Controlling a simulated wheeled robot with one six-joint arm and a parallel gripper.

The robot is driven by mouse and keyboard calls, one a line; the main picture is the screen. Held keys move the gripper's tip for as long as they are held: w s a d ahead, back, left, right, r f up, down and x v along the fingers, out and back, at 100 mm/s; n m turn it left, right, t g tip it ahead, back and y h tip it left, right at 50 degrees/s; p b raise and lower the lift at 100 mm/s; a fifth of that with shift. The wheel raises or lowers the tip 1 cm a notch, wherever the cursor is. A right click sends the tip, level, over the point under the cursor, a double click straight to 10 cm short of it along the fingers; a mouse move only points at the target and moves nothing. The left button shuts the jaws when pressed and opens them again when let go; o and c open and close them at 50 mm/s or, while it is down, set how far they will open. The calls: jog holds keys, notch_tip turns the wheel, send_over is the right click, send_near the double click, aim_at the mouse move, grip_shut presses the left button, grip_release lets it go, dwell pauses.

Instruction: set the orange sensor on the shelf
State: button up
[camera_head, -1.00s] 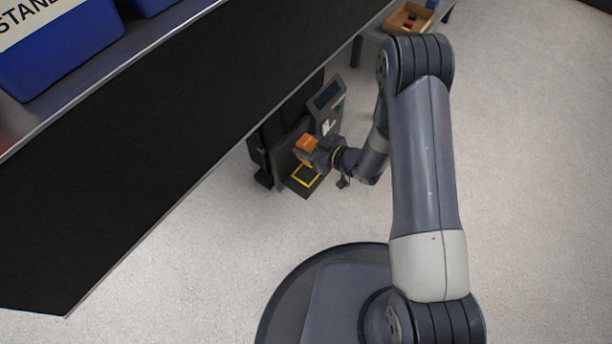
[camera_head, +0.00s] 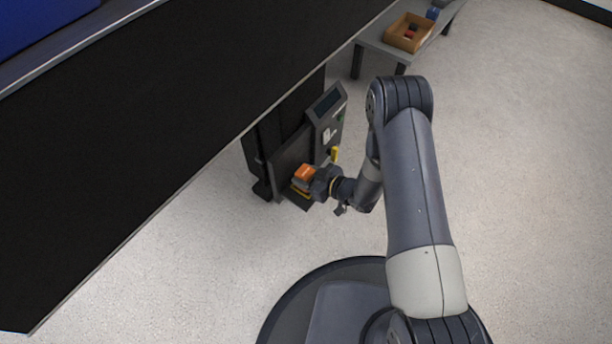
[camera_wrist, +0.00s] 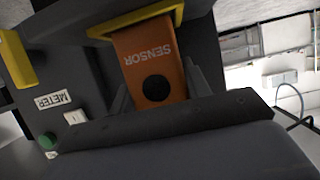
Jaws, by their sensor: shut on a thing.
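The orange sensor (camera_head: 305,171) is held in my gripper (camera_head: 317,181), low at the front of the dark instrument. In the wrist view the sensor (camera_wrist: 152,62) shows its SENSOR label and a black round spot, with the jaws of my gripper (camera_wrist: 157,90) on both sides of it. The shelf, a dark plate with a yellow outline (camera_head: 299,192), lies just below the sensor in the head view and is mostly covered by it. A yellow edge (camera_wrist: 135,20) crosses the sensor's far end in the wrist view. I cannot tell whether sensor and shelf touch.
The instrument's meter post (camera_head: 328,115) rises beside the shelf, with a yellow part (camera_head: 334,154) low on it. The wrist view shows a METER label (camera_wrist: 52,99) and a green button (camera_wrist: 47,140). A dark bench (camera_head: 150,130) overhangs at left. Floor at right is open.

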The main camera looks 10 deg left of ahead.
jog(key=shift+f, duration=0.1)
jog(key=o, duration=1.1)
jog(key=shift+d+r, duration=0.15)
jog(key=shift+r, duration=0.1)
jog(key=p+v, duration=0.5)
jog(key=v, duration=0.6)
jog(key=shift+d, duration=0.3)
jog(key=shift+s+a+r, duration=0.1)
jog(key=b+x, duration=0.1)
jog(key=x, duration=0.3)
jog(key=b+x, duration=0.2)
jog(key=x, duration=0.2)
jog(key=b+x, duration=0.2)
jog(key=x, duration=0.2)
jog(key=shift+f, duration=0.35)
jog(key=shift+s+r+p, duration=0.1)
jog(key=shift+r+p, duration=0.55)
jog(key=shift+r, duration=0.95)
